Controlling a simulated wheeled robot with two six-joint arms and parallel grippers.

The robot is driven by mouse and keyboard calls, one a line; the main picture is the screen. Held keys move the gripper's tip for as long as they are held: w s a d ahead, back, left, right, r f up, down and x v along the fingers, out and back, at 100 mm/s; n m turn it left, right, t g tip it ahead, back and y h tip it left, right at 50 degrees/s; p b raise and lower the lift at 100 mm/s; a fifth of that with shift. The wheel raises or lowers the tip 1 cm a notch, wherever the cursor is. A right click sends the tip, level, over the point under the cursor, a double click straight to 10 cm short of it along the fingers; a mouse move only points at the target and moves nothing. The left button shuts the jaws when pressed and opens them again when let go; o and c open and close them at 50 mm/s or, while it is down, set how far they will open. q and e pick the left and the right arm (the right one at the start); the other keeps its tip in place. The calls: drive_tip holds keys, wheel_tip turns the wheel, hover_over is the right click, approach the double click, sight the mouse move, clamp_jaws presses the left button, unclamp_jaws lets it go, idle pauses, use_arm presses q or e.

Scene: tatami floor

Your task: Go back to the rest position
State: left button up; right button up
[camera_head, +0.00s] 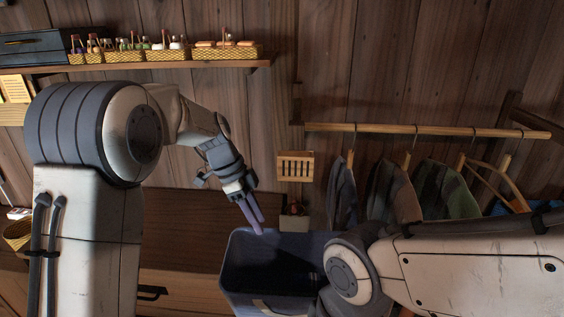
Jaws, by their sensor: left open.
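My left gripper (251,212) hangs from the left arm in the middle of the head view, pointing down. Its fingers are near the back left rim of a dark bin (230,268); I cannot tell if they touch it. I see nothing held in it. My right arm comes in from the lower right and covers the right part of the bin. My right gripper is not visible.
A wooden rail (430,130) with hanging clothes (390,190) is at the right. A shelf (140,66) with small baskets of bottles runs along the upper left wall. A wooden drawer unit (180,285) stands below.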

use_arm(q)
drive_tip(key=s+d+f+n+y, duration=0.1)
drive_tip(key=s+n, duration=0.4)
drive_tip(key=s, duration=0.9)
drive_tip(key=s+d+f+n+y, duration=0.1)
drive_tip(key=s+n, duration=0.4)
drive_tip(key=s, duration=1)
drive_tip(key=shift+d+n+t+y, duration=0.3)
drive_tip(key=shift+d+y, duration=0.4)
drive_tip(key=shift+d, duration=0.3)
